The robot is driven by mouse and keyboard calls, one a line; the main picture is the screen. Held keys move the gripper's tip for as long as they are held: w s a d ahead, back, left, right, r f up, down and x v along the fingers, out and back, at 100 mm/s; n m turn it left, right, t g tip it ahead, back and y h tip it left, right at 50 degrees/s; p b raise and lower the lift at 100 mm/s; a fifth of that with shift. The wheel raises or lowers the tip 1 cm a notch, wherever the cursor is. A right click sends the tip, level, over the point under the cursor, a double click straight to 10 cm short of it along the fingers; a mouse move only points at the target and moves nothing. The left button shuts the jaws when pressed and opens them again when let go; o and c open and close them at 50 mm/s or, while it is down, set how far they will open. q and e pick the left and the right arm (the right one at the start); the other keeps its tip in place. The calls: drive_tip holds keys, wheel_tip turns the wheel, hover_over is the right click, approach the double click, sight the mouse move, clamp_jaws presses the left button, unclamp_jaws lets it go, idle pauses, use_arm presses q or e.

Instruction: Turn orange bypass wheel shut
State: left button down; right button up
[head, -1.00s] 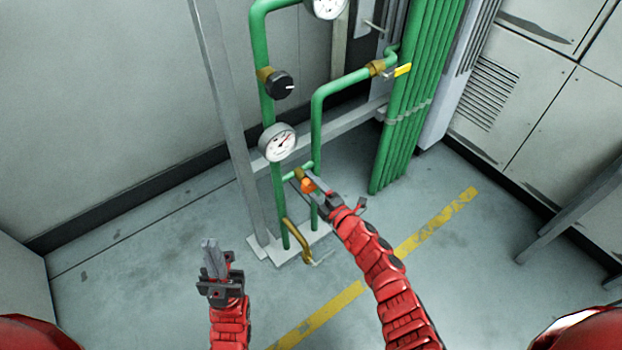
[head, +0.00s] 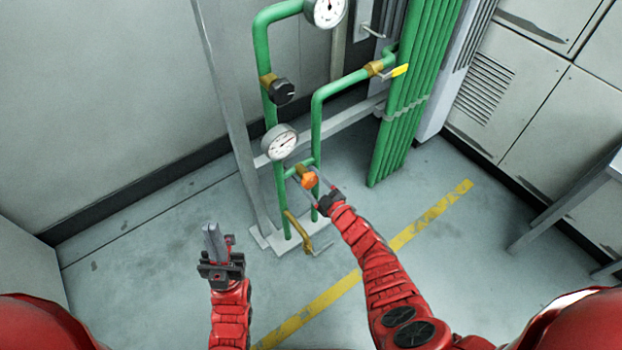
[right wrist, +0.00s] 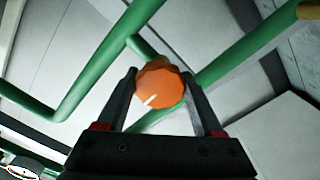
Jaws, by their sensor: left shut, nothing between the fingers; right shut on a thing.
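The orange bypass wheel (head: 309,180) sits on a brass valve body (head: 301,170) on the short green cross pipe between two green uprights. In the right wrist view the wheel (right wrist: 160,88) is a scalloped knob with a white mark pointing to the lower left. My right gripper (head: 316,187) is at the wheel, its fingers on either side of the rim and shut on it. The right wrist view shows the same two fingers (right wrist: 162,90) flanking the wheel. My left gripper (head: 211,232) is shut and empty, upright above the floor, left of the pipework.
A pressure gauge (head: 281,142) and a black knob (head: 282,92) sit on the left upright. A yellow-handled valve (head: 399,71) is at upper right. A brass drain pipe (head: 298,230) stands low near the base plate. The floor in front is clear, with a yellow stripe (head: 330,296).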

drive_tip(key=shift+m, duration=0.3)
drive_tip(key=o, duration=1.4)
drive_tip(key=shift+c, duration=0.2)
drive_tip(key=p+v, duration=0.2)
drive_tip(key=v, duration=0.4)
drive_tip(key=p, duration=0.2)
approach(312, 183)
drive_tip(key=v, duration=0.6)
drive_tip(key=shift+s+d, duration=0.25)
drive_tip(key=shift+d, duration=0.05)
drive_tip(key=shift+r, duration=0.1)
